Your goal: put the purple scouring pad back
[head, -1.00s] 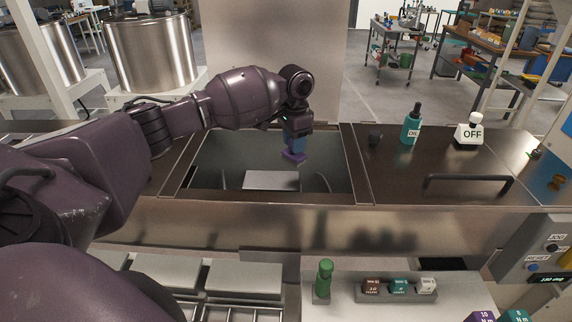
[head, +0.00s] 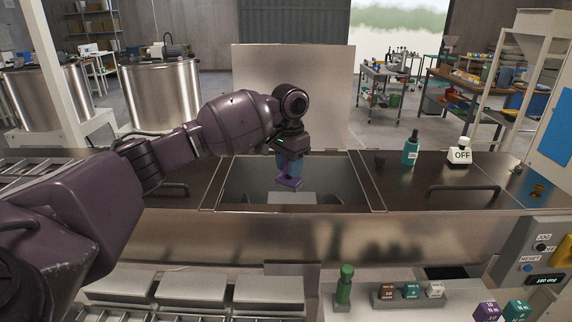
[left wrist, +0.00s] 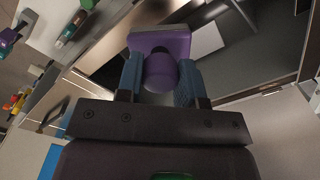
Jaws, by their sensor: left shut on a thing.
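The purple scouring pad (head: 289,182) hangs below my left gripper (head: 290,165), over the open hatch (head: 235,187) in the dark counter top. In the left wrist view, the left gripper (left wrist: 160,85) has its two blue fingers shut on the rounded purple grip of the pad (left wrist: 160,45). The pad's flat block lies beyond the fingertips. A pale flat plate (head: 292,198) lies down inside the hatch, below the pad and apart from it. My right gripper is not in view.
The raised hatch lid (head: 292,90) stands behind the opening. To the right on the counter are a teal oil bottle (head: 410,150), a white OFF switch (head: 460,152) and a bar handle (head: 465,189). A green peg (head: 344,285) and small labelled blocks (head: 410,291) stand in front, below the counter.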

